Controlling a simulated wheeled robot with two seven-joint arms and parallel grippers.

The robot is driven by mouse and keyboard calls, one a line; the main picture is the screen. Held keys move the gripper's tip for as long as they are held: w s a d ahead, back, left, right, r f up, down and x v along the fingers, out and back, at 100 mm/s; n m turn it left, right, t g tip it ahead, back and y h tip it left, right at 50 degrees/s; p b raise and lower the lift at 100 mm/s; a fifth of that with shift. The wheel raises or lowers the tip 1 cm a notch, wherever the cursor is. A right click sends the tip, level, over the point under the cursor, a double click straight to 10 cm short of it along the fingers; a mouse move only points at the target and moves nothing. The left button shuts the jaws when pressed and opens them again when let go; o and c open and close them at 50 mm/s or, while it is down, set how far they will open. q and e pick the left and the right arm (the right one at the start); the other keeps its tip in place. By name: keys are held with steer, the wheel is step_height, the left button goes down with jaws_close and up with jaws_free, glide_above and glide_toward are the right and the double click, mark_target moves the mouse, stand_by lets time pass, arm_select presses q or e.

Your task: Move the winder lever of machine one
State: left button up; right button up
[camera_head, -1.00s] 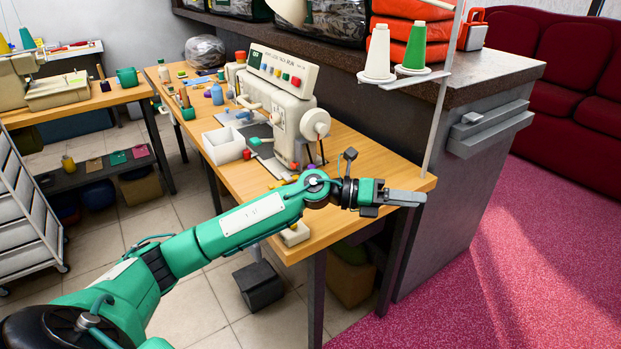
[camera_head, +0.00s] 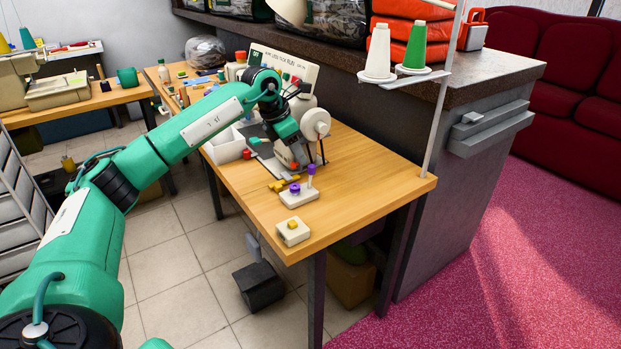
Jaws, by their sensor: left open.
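Sewing machine one (camera_head: 285,58) stands on the wooden table, its display panel facing me and its white handwheel (camera_head: 316,124) at its right end. My left arm reaches across its front and hides much of its body. My left gripper (camera_head: 297,160) is open, pointing down beside the handwheel, just above and behind the winder. Whether it touches anything I cannot tell. The winder is a small pale block (camera_head: 299,195) with purple parts, one on an upright pin. A small yellow piece (camera_head: 279,185) lies at its left; I cannot tell whether this is the lever. My right gripper is out of view.
A pale block with a yellow button (camera_head: 292,231) sits at the table's front edge. A white open box (camera_head: 226,146) is left of the machine. A thread stand with white (camera_head: 378,52) and green (camera_head: 414,46) cones rises at right. The table's right end is clear.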

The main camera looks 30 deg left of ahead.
mark_target(310, 188)
arm_select(q)
steer(key=x, duration=1)
steer(key=shift+d, duration=0.1)
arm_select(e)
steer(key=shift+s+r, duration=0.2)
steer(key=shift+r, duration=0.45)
arm_select(q)
steer(key=shift+c, duration=0.2)
